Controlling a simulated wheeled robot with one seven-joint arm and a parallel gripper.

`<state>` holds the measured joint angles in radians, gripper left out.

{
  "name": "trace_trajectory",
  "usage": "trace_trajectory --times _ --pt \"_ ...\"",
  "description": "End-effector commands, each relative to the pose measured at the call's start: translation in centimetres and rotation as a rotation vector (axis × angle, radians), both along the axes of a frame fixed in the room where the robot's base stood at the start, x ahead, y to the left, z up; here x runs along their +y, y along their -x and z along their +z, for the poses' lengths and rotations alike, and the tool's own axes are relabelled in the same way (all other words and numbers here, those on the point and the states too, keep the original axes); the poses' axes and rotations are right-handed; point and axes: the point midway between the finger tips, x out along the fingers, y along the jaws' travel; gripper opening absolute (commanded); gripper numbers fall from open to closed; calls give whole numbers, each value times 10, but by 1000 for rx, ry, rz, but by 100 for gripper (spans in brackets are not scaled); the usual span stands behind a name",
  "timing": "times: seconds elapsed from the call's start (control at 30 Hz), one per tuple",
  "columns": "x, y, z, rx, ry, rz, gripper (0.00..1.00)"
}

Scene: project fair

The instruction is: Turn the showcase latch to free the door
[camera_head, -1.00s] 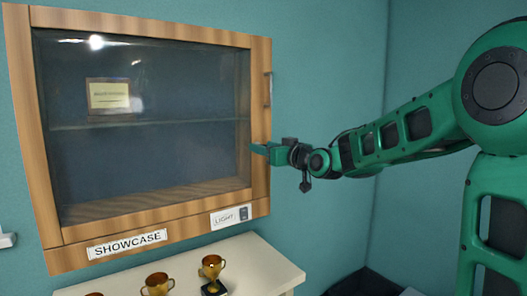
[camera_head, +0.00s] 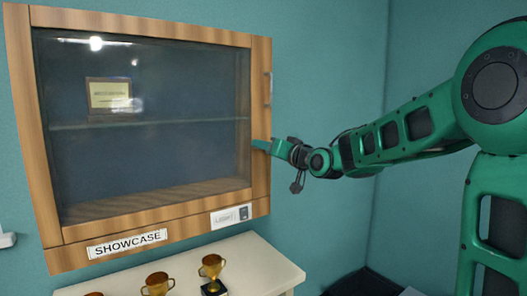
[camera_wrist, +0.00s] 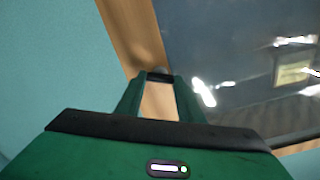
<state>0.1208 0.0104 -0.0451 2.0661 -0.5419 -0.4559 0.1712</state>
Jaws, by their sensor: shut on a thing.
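The showcase (camera_head: 150,215) is a wood-framed glass cabinet on the teal wall, its glass door (camera_head: 180,95) closed. My gripper (camera_head: 257,144) is at the right side of the wooden frame. In the wrist view my gripper (camera_wrist: 160,78) has its two green fingers reaching to the wood frame (camera_wrist: 135,35), with a small dark piece between their tips. The fingers are shut on this piece, which appears to be the latch (camera_wrist: 160,76). Most of the latch is hidden by the fingers, so its angle cannot be told.
A metal handle (camera_head: 268,88) is on the frame's right edge above my gripper. Gold trophies (camera_head: 211,268) stand on a white table (camera_head: 265,258) below. Wall space right of the showcase is clear.

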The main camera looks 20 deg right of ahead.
Motion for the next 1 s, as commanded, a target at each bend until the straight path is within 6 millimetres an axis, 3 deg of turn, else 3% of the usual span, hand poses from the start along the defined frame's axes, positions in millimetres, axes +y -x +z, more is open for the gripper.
trace_trajectory --times 1.0 --pt "-6 -1 -4 287 -886 -9 12"
